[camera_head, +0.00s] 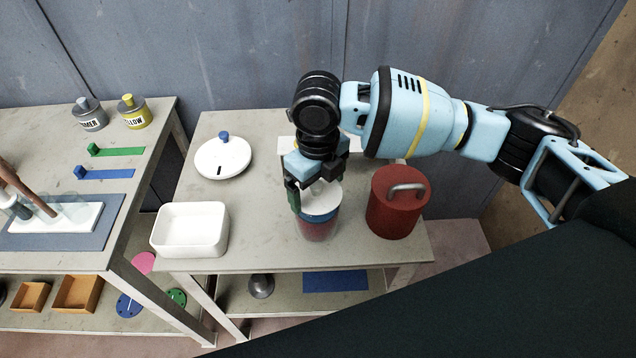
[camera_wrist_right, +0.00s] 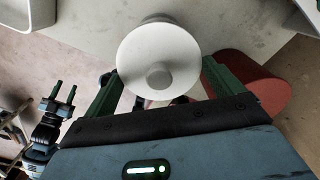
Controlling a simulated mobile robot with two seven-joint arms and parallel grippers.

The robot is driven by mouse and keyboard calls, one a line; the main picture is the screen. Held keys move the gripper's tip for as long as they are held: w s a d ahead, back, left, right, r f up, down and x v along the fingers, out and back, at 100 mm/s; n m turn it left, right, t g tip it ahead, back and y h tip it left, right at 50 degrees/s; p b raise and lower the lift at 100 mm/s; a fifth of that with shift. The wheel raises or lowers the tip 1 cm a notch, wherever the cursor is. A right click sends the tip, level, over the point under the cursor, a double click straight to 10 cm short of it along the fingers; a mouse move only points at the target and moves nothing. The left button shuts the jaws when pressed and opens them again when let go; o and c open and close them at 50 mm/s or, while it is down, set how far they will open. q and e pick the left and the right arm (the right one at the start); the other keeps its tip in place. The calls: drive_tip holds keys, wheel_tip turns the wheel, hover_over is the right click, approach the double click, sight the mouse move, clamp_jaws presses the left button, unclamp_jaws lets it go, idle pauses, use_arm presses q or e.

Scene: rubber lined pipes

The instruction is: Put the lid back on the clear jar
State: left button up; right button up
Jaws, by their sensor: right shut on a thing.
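The clear jar (camera_head: 318,228) stands near the front middle of the right table, with reddish contents and a blue band near its top. A pale round lid (camera_head: 321,200) is at the jar's mouth; the wrist view shows it as a white disc (camera_wrist_right: 140,47) with a central knob. My right gripper (camera_head: 315,192) is over the jar, shut on the lid, with green fingers at either side of it. The fingers partly hide the lid, and I cannot tell whether it sits flush. My left gripper (camera_wrist_right: 65,88) shows open and empty in the wrist view, away from the table.
A red canister (camera_head: 393,210) with a grey handle stands close right of the jar. A white tub (camera_head: 189,232) is at the left, and a white round cover (camera_head: 215,162) with a blue knob lies behind it. Bare tabletop lies between tub and jar.

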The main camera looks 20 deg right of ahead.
use_arm(q)
drive_tip(key=shift+w+r, duration=0.2)
idle(0.6)
use_arm(e)
drive_tip(key=o, duration=0.6)
drive_tip(key=shift+o, duration=0.2)
use_arm(q)
drive_tip(key=shift+r, duration=0.1)
use_arm(e)
drive_tip(key=shift+r, duration=0.1)
drive_tip(key=shift+r+p, duration=1.5)
drive_tip(key=shift+r, duration=1.9)
use_arm(q)
drive_tip(key=shift+t, duration=0.7)
drive_tip(key=w+r, duration=0.3)
drive_tip(key=r, duration=0.1)
drive_tip(key=shift+w+r, duration=0.25)
drive_tip(key=shift+w, duration=0.1)
use_arm(e)
clamp_jaws()
